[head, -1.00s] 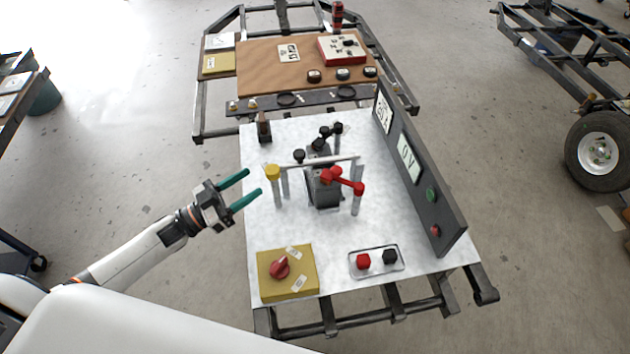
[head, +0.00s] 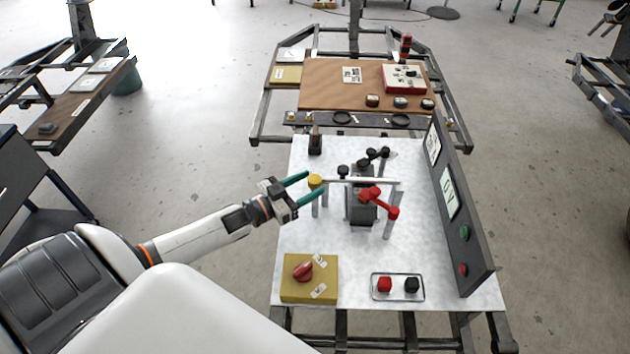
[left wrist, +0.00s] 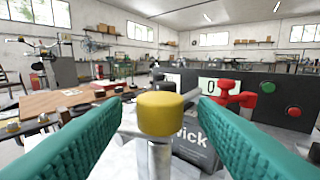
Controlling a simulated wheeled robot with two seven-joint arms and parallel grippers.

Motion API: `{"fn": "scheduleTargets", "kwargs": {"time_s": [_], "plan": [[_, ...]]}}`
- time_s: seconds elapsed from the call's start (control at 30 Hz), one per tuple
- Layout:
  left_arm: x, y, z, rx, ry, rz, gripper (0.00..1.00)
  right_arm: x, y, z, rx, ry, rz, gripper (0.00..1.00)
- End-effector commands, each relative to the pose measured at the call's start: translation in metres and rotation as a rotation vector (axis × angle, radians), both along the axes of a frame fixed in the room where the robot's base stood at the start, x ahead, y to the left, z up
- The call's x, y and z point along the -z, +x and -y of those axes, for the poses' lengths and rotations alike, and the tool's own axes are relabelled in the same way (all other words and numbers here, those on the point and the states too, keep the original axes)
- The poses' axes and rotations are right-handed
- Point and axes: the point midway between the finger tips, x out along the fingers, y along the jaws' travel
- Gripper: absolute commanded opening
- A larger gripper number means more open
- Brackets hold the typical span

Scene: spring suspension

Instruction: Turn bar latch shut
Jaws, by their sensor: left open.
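The bar latch (head: 362,181) is a pale horizontal bar across the fixture on the white table. Its left end carries a yellow knob (head: 315,180) on a grey post. My left gripper (head: 306,183) is open, with its green fingers on either side of the yellow knob. In the left wrist view the yellow knob (left wrist: 160,113) stands between the two spread fingers, with a gap on each side. A red handle (head: 378,198) is right of the bar's middle, above a dark grey block (head: 362,208). My right gripper is not in view.
A dark upright panel (head: 458,215) with displays and buttons lines the table's right edge. A yellow box (head: 322,290) with a red knob sits front left. A tray (head: 398,297) with a red and a black block sits front right. A wooden board (head: 335,97) lies behind.

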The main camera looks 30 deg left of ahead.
Motion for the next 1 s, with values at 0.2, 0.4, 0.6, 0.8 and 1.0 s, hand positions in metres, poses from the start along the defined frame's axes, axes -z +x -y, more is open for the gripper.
{"fn": "scheduleTargets", "kwargs": {"time_s": [0.2,0.4,0.6,0.8,1.0], "plan": [[0.0,0.021,0.008,-0.001,0.0,0.001,0.53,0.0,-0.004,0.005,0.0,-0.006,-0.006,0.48],[0.001,0.024,0.01,0.0,0.0,-0.001,0.53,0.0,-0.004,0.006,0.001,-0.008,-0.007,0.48],[0.001,0.024,0.01,0.0,-0.001,-0.001,0.43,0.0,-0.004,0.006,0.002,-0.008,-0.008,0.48],[0.0,0.024,0.01,0.0,-0.001,0.0,0.11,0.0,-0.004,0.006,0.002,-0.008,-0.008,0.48],[0.001,0.025,0.009,0.038,0.003,0.004,0.09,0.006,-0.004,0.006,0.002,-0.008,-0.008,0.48]]}}
